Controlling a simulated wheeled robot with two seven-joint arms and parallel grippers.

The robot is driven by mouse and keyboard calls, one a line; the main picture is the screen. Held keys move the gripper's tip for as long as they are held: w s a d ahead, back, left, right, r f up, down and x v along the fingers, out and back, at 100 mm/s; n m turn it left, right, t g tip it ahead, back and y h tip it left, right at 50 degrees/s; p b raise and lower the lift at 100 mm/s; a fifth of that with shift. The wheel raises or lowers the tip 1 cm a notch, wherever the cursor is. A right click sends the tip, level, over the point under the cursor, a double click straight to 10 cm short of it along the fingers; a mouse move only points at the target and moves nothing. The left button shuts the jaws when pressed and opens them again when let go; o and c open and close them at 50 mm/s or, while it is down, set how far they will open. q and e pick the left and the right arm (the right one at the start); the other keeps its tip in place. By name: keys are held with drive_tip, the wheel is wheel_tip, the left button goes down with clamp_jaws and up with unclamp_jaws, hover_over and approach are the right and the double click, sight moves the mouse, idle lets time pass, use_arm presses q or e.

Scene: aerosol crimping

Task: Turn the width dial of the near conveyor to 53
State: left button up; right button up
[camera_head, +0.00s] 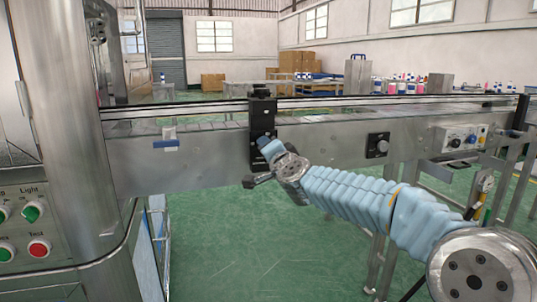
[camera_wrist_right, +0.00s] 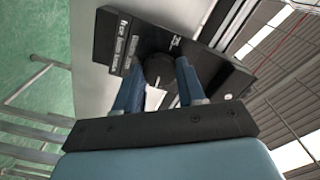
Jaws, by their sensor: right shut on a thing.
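The near conveyor (camera_head: 225,160) runs across the head view as a long metal side panel. A black upright plate (camera_head: 262,118) is fixed to its side; the plate also shows in the right wrist view (camera_wrist_right: 212,62) with white print and small scale marks. The width dial (camera_wrist_right: 158,70) is a round black knob on that plate, with a pale line on it. My right gripper (camera_wrist_right: 159,74) is shut on the dial, one blue finger on each side. In the head view my right gripper (camera_head: 268,152) covers the dial. The dial's reading is too small to tell. My left gripper is out of view.
A second black knob (camera_head: 378,145) and a control box (camera_head: 460,138) sit further right on the conveyor panel. A metal machine cabinet (camera_head: 75,130) with switches stands at the left. The green floor (camera_head: 225,240) below the conveyor is clear.

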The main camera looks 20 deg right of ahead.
drive_tip(key=shift+f+m+b, duration=0.1)
drive_tip(key=shift+m+b, duration=0.3)
drive_tip(key=shift+m, duration=1)
drive_tip(key=o, duration=1.1)
drive_tip(key=shift+c, duration=0.2)
drive_tip(key=s, duration=1.4)
drive_tip(key=shift+d+b, duration=0.25)
drive_tip(key=shift+b, duration=0.1)
drive_tip(key=shift+w, duration=0.1)
